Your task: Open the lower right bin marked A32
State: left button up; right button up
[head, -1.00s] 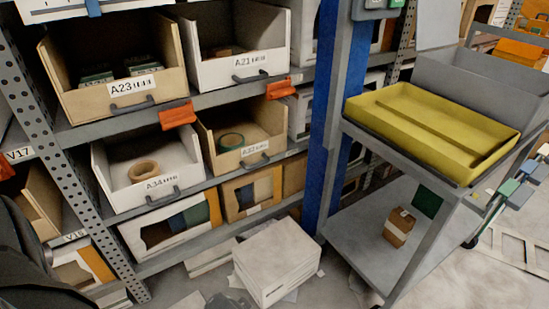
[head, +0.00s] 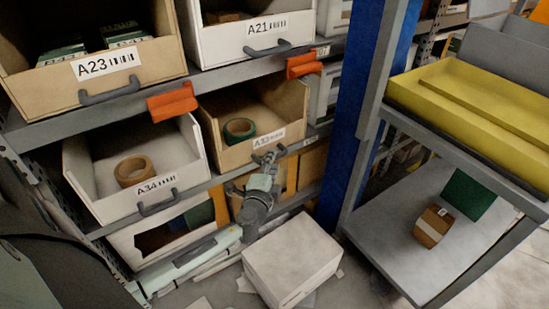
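The lower right bin (head: 281,147) is tan, with a green tape roll (head: 239,129) inside. Its front label is partly covered by my gripper, and its last digit is hard to read. My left gripper (head: 267,160) is at the front of this bin, at the handle below the label. The fingers are small and overlap the handle, so I cannot tell whether they are closed on it. My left arm reaches up to it from the lower left. My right gripper is not in view.
Bin A34 (head: 155,187), with a brown tape roll, sits to the left. Bins A23 (head: 45,90) and A21 (head: 258,33) are above. Orange clips (head: 172,102) hang from the shelf edge. A white box (head: 290,255) lies below, and a cart with a yellow tray (head: 480,115) stands right.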

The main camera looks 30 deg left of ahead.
pick_arm(q)
jog(key=shift+x, duration=1.45)
jog(key=shift+c, duration=0.5)
grip_shut()
